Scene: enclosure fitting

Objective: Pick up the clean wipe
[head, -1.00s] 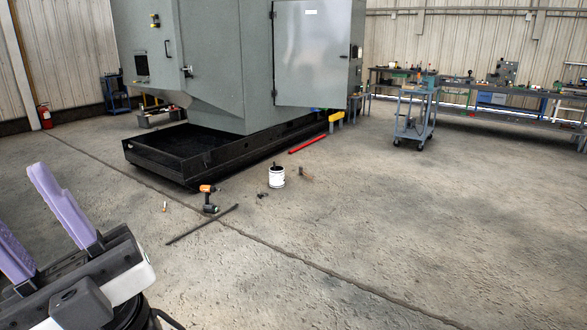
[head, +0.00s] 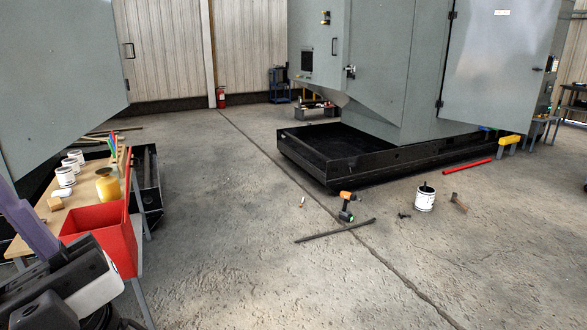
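I cannot make out the clean wipe for certain. A small white item (head: 61,193) lies on the wooden-topped table (head: 80,203) at the left, too small to tell whether it is a wipe. My gripper (head: 22,218) is at the lower left edge, its purple finger in front of the table's near end in the picture. The other finger is cut off or hidden. The fingers stood apart a second ago, and nothing shows between them.
White tubs (head: 65,177), a yellow jar (head: 108,186) and a tan block (head: 55,204) stand on the table. A red bin (head: 98,222) is at its near end. A drill (head: 346,205), bar (head: 335,231) and white bucket (head: 425,198) are on the floor. The middle floor is mostly clear.

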